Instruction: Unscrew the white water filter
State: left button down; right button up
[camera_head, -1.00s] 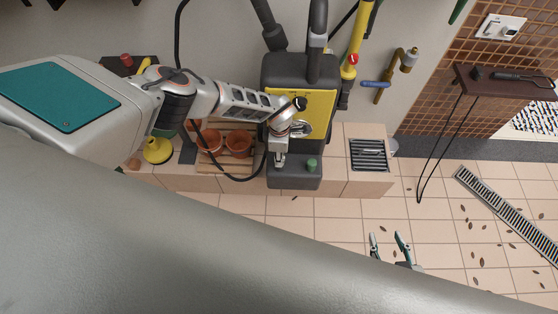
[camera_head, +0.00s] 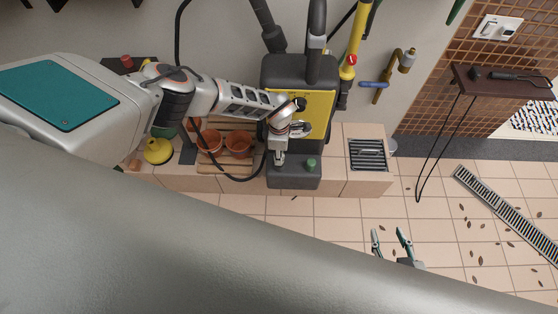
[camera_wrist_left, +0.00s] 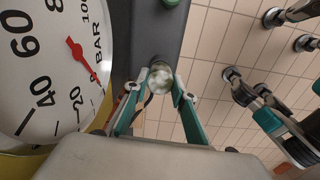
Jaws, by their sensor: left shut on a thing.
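The white water filter (camera_wrist_left: 160,78) shows in the left wrist view as a small pale, rounded piece between my left fingertips. My left gripper (camera_wrist_left: 161,86) is shut on it, with one teal finger on each side. In the head view my left gripper (camera_head: 280,158) is at the front of the yellow and dark grey machine (camera_head: 318,107), above its dark base. The filter is too small and covered to make out there. My right gripper (camera_head: 390,241) is open and empty over the tiled floor, apart from the machine.
A large pressure gauge (camera_wrist_left: 45,70) with a red needle fills the left of the left wrist view. A green knob (camera_head: 311,163) is on the machine's base. Clay pots (camera_head: 238,143) stand left of it, and a metal grate (camera_head: 369,154) lies right. Tiled floor is open in front.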

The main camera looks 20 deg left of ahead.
pick_arm(q)
jog(key=shift+r, duration=0.1)
jog(key=shift+r+p, duration=1.75)
jog(key=shift+r, duration=0.9)
pick_arm(e)
jog(key=shift+t, duration=0.3)
jog(key=shift+w+r, duration=0.3)
jog(key=shift+r, duration=0.55)
jog(key=shift+w+r, duration=0.3)
jog(key=shift+r, duration=0.55)
jog(key=shift+w+r, duration=0.3)
jog(key=shift+r, duration=0.55)
